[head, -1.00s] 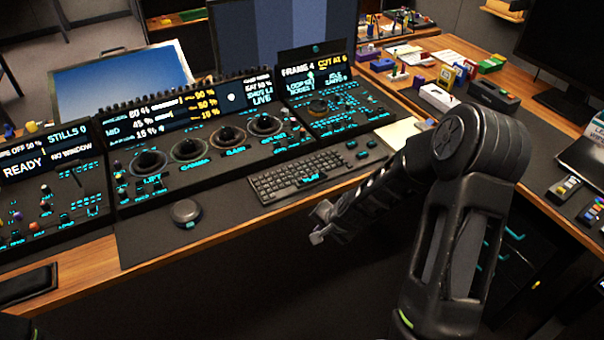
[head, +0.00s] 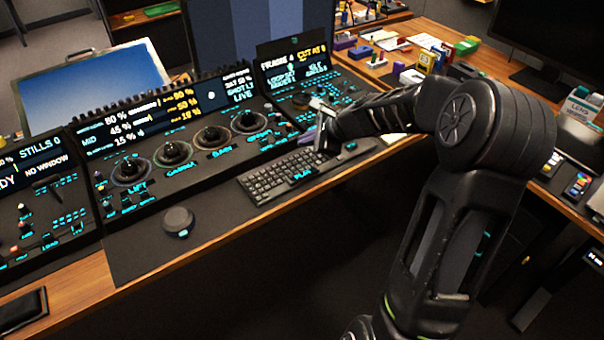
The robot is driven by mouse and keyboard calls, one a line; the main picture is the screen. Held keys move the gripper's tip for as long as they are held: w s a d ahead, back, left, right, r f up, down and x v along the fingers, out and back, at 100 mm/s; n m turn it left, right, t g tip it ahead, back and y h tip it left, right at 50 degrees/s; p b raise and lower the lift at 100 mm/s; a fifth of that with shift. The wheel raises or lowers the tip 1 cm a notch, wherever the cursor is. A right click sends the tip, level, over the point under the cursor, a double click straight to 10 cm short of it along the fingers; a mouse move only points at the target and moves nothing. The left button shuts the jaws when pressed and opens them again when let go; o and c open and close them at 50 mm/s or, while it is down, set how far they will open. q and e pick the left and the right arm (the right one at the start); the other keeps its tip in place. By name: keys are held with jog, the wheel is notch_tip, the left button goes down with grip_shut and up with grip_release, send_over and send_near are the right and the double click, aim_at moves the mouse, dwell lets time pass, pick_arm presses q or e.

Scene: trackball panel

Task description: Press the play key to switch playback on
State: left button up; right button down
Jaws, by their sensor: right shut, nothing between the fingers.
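A dark keyboard (head: 275,181) lies on the desk mat in front of the grading console. A cyan label that seems to read PLAY (head: 302,176) shows at its front edge, right of centre; the key's exact outline is too small to tell. My right gripper (head: 320,143) is shut and empty, its fingers pointing down over the right end of the keyboard, behind and to the right of that label. I cannot tell whether the fingertips touch anything. My left gripper is out of view.
The main console (head: 185,150) with its row of trackballs stands behind the keyboard. A round dark puck (head: 178,221) sits left of it on the mat. The right console's controls (head: 318,94) are close behind my gripper. Small coloured items stand on the right-hand desk.

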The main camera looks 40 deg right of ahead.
aim_at(303, 176)
jog(key=shift+f, duration=0.15)
notch_tip(303, 176, down, 9)
jog(key=b, duration=0.8)
jog(key=shift+r, duration=0.2)
jog(key=shift+f, duration=0.15)
dwell(1.5)
jog(key=shift+f+b, duration=0.3)
jog(key=shift+b, duration=0.2)
jog(key=shift+f+b, duration=0.5)
dwell(0.5)
jog(key=shift+r, duration=0.15)
jog(key=shift+r+p, duration=0.8)
jog(key=shift+p, duration=0.1)
jog(key=shift+r, duration=0.1)
